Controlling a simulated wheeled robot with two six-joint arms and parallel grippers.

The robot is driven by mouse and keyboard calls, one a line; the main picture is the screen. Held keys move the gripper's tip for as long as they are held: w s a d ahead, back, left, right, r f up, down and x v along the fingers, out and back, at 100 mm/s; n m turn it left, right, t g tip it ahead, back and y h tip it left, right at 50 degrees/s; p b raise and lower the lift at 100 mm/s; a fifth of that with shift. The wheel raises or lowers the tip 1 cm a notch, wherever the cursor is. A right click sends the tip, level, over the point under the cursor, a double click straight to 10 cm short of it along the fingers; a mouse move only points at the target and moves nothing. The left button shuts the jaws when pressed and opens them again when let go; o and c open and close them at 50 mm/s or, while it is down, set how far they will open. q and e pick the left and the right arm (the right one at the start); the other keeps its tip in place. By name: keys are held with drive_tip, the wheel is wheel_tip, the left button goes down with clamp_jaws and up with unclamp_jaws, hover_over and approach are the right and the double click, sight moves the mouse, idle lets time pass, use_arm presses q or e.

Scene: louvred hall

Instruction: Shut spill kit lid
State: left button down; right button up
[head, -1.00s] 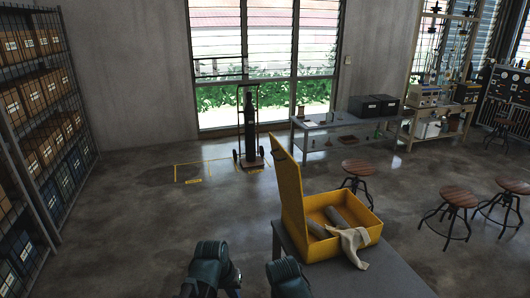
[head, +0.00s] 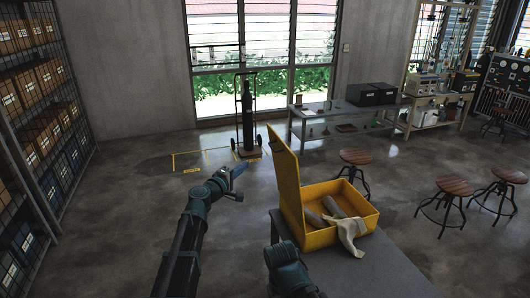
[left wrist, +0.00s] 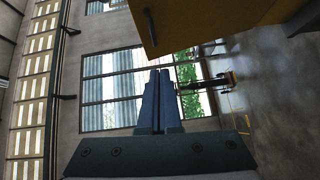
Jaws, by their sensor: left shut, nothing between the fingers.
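The yellow spill kit box (head: 321,238) stands on a grey table, and its lid (head: 287,190) stands open, nearly upright, along the left side. Inside lie grey rolls (head: 338,207), and a cream cloth (head: 348,232) hangs over the front right rim. My left gripper (head: 240,170) is shut and empty, in the air to the left of the lid's outer face and apart from it. In the left wrist view the shut fingers (left wrist: 160,98) point ahead, with the lid (left wrist: 200,14) across the top. My right arm shows at the bottom; its gripper is not seen.
The grey table (head: 380,275) has bare room in front of the box. Stools (head: 452,187) stand to the right. A gas cylinder on a trolley (head: 247,120) stands behind, a bench (head: 335,127) at the back, shelving (head: 35,130) at the left. The floor left of the table is clear.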

use_arm(q)
drive_tip(key=d+x, duration=0.1)
drive_tip(key=x, duration=1.2)
drive_tip(key=shift+s+d+r+n+t, duration=0.2)
drive_tip(key=shift+d+r+n+t, duration=0.1)
drive_tip(key=shift+r+n, duration=0.15)
